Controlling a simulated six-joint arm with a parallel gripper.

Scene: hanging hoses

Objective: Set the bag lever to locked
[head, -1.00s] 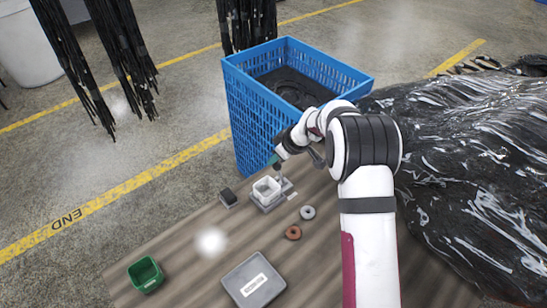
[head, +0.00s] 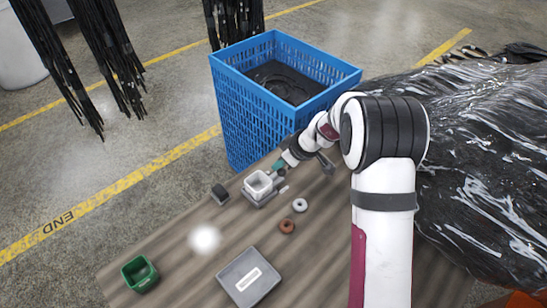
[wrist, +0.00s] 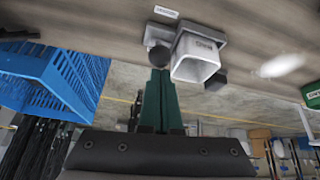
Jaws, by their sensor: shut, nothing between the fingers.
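A grey fixture (head: 262,199) with a white square cup (head: 257,183) stands near the far edge of the table. In the wrist view the fixture's grey base (wrist: 210,31), the labelled white cup (wrist: 193,62) and a dark round knob (wrist: 160,56), apparently the lever's end, show. My gripper (head: 279,167) is just to the right of the cup. Its green fingers (wrist: 160,72) are shut and empty, with their tips at the knob; I cannot tell whether they touch it. The lever's shaft and its setting are not readable.
A blue crate (head: 238,125) stands close behind my gripper. A small dark block (head: 220,193), two rings (head: 300,205), a grey labelled box (head: 229,272) and a green bin (head: 140,274) are on the table. Wrapped black bundles (head: 480,150) fill the right side.

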